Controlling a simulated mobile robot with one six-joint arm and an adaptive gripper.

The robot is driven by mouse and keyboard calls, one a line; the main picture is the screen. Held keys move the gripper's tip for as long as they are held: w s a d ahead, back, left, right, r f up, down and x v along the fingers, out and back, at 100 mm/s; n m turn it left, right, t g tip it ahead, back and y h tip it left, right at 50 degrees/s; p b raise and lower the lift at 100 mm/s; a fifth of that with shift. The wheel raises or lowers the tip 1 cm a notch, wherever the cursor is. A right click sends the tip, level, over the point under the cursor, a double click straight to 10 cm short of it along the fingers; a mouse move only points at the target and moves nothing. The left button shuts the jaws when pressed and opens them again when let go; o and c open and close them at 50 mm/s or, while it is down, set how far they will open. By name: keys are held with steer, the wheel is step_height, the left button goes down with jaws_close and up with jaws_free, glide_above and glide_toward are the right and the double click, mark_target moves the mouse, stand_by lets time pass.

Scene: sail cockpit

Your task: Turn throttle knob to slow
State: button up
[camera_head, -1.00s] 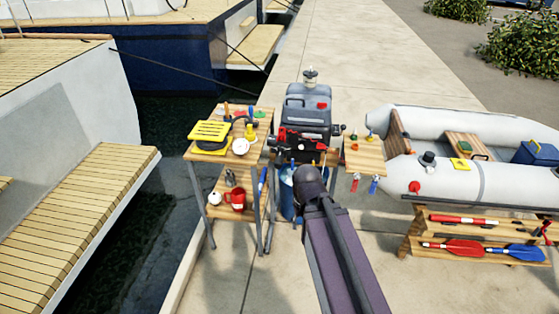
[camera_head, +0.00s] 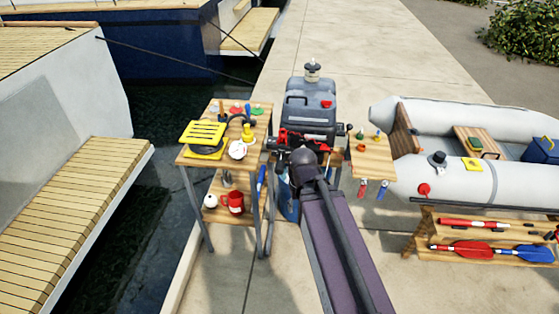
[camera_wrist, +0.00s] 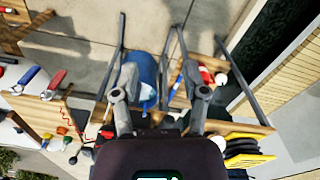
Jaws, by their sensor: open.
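The outboard motor (camera_head: 308,105) stands upright in the middle of the head view, with a grey-black cowl and red and dark parts along its front. I cannot make out the throttle knob or its marking. The dark end of my arm covers the lower front of the motor, so my gripper's fingers do not show there. In the wrist view my gripper (camera_wrist: 160,78) has its two grey fingers spread wide, with nothing held between them. Beyond them is a blue bucket (camera_wrist: 146,72), partly hidden by the fingers.
A wooden side table (camera_head: 190,162) with tools and a yellow item stands left of the motor. A small shelf (camera_head: 372,157) with knobs and hanging handles is close on the right. A grey inflatable boat (camera_head: 470,188) lies further right. Dark water borders the dock at left.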

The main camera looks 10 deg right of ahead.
steer(key=shift+w, duration=0.3)
steer(key=o, duration=0.4)
steer(key=shift+w, duration=0.1)
steer(key=shift+o, duration=0.2)
steer(key=w+d+f+m+t+h+b, duration=0.1)
steer(key=w+d+f+t+h+b, duration=0.3)
steer(key=b, duration=0.4)
steer(key=w+d+f+t+h+b, duration=0.1)
steer(key=w+f+t+h+b, duration=0.35)
steer(key=b, duration=0.45)
steer(key=w+a+f+n+t+y+b, duration=0.3)
steer(key=w+a+n+t+b, duration=0.2)
steer(key=b, duration=0.8)
steer(key=w+a+t, duration=0.3)
steer(key=a, duration=0.1)
steer(key=shift+w+a+f+n+t, duration=0.15)
steer(key=shift+w+n+t, duration=0.15)
steer(key=shift+t, duration=0.05)
